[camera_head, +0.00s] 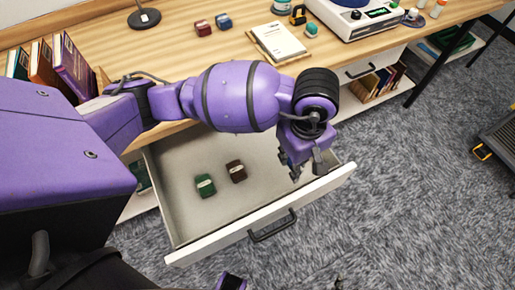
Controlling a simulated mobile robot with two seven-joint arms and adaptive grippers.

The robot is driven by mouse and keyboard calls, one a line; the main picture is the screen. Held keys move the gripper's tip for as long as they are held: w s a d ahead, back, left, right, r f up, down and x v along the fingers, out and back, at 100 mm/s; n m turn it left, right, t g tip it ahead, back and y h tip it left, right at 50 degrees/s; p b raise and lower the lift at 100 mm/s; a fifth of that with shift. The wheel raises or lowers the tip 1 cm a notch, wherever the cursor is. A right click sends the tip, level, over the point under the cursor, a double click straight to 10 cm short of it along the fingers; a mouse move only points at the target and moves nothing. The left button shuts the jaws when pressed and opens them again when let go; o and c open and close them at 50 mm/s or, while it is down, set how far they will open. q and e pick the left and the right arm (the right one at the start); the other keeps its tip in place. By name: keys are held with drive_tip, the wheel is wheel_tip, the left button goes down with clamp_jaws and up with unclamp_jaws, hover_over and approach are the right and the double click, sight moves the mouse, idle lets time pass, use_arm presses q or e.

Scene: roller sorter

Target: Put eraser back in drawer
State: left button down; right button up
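Two small eraser-like blocks, one dark red (203,28) and one blue (223,20), lie side by side on the wooden desk top. The drawer (180,234) is pulled out below the desk. Inside it lie a green block (205,186) and a dark brown block (236,171) of similar shape. I cannot tell which one the task means. My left gripper (305,170) points down over the drawer's right end, right of both blocks in it. Its fingers are apart with nothing visible between them.
The desk (175,42) also holds a notepad (278,42), a small teal object (311,29), a lamp base (144,18) and a white device (350,22). Books (72,66) stand at the left. My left arm crosses above the desk's front edge. The drawer handle (272,228) faces the carpet.

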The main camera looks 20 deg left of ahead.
use_arm(q)
drive_tip(key=w+a+f, duration=0.3)
drive_tip(key=w+a, duration=0.2)
hover_over(273, 153)
drive_tip(key=f, duration=0.5)
drive_tip(key=shift+s+d+f, duration=0.1)
drive_tip(key=shift+s+d, duration=0.1)
drive_tip(key=shift+d, duration=0.05)
drive_tip(key=shift+w+a+f, duration=0.1)
drive_tip(key=shift+a+f, duration=0.05)
drive_tip(key=shift+f, duration=0.05)
drive_tip(key=shift+w+a+f, duration=0.1)
drive_tip(key=shift+f, duration=0.95)
drive_tip(key=shift+w+a+f, duration=0.1)
drive_tip(key=shift+f, duration=0.9)
drive_tip(key=c, duration=1.6)
unclamp_jaws()
drive_tip(key=shift+r, duration=0.1)
wheel_tip(273, 153, up, 12)
drive_tip(key=shift+r, duration=0.2)
